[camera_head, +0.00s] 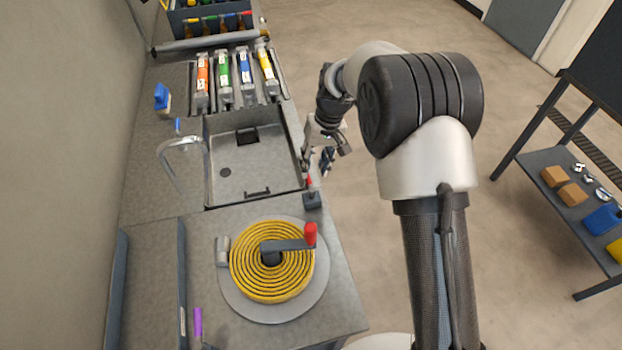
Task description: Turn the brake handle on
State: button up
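A small dark block (312,200) stands on the counter edge between the sink and the hose reel. A short red-tipped lever (309,182), which looks like the brake handle, rises from it. My gripper (317,165) is over the sink's right edge, just beyond the red tip. Its fingers look apart with nothing between them. I cannot tell whether a finger touches the lever. A coiled yellow hose (272,262) lies on a round grey reel plate (262,313). The reel's crank (285,244) ends in an upright red grip (310,235).
The sink (235,185) with a curved faucet (180,150) lies left of my gripper. Colored cartridges (223,78) stand behind it, with a blue brush (161,97) at left. A purple item (198,322) is at the front. Open floor separates the counter from a shelf (540,165) at right.

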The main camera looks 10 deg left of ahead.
aim_at(310, 181)
jog(key=f, duration=0.3)
jog(key=a+f+b, duration=0.1)
jog(key=f, duration=0.1)
jog(key=shift+s+f, duration=0.15)
jog(key=shift+s, duration=0.05)
jog(key=shift+c, duration=0.5)
grip_shut()
